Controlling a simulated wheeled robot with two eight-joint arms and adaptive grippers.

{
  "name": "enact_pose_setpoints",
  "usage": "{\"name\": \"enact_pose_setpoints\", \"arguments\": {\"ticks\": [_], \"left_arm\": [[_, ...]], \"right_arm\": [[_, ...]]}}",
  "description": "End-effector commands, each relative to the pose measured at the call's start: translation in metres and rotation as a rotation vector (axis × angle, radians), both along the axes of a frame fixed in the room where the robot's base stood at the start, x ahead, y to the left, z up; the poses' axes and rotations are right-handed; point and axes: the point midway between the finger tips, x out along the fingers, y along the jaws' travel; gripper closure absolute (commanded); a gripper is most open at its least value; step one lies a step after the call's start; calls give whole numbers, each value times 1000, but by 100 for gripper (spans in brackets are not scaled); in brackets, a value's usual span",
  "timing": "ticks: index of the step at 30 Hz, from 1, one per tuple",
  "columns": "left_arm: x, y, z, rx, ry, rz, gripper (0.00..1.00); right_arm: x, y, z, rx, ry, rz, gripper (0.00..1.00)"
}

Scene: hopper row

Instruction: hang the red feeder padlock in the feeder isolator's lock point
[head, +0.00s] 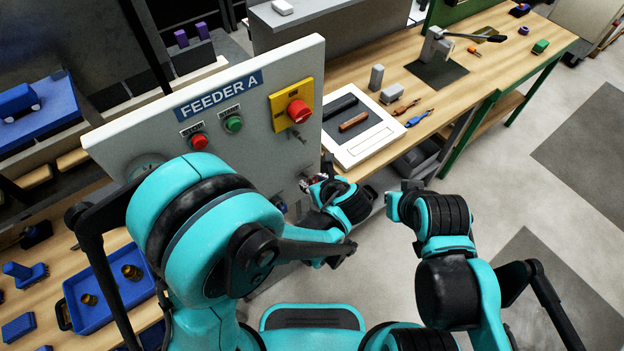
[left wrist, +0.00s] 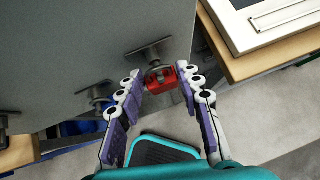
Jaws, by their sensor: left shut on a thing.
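The red padlock (left wrist: 160,80) sits between the fingertips of my left gripper (left wrist: 159,82), which is shut on it. A dark bracket (left wrist: 150,52) on the grey panel face is right above the padlock. I cannot tell whether the shackle is around it. In the head view my left gripper (head: 312,184) is low at the right edge of the FEEDER A panel (head: 255,155), partly hiding the padlock. The isolator (head: 298,110), a red knob on a yellow plate, is higher up, with a small metal part (head: 299,135) below. My right arm shows, but its gripper's fingers cannot be made out.
A blue item (left wrist: 97,103) is at another bracket left of the padlock. Red (head: 199,142) and green (head: 234,124) buttons are on the panel. A white-framed tray (head: 350,155) and tools lie on the bench to the right. Open floor (head: 500,200) lies further right.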

Motion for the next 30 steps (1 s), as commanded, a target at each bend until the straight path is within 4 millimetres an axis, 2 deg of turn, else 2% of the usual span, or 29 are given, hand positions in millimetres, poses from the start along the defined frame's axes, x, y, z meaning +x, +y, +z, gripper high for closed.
{"name": "enact_pose_setpoints", "arguments": {"ticks": [15,30], "left_arm": [[-13,-9,0,0,0,0,99],[-17,-12,0,0,1,0,100]], "right_arm": [[0,0,-3,0,0,0,100],[0,0,-4,0,0,0,100]]}}
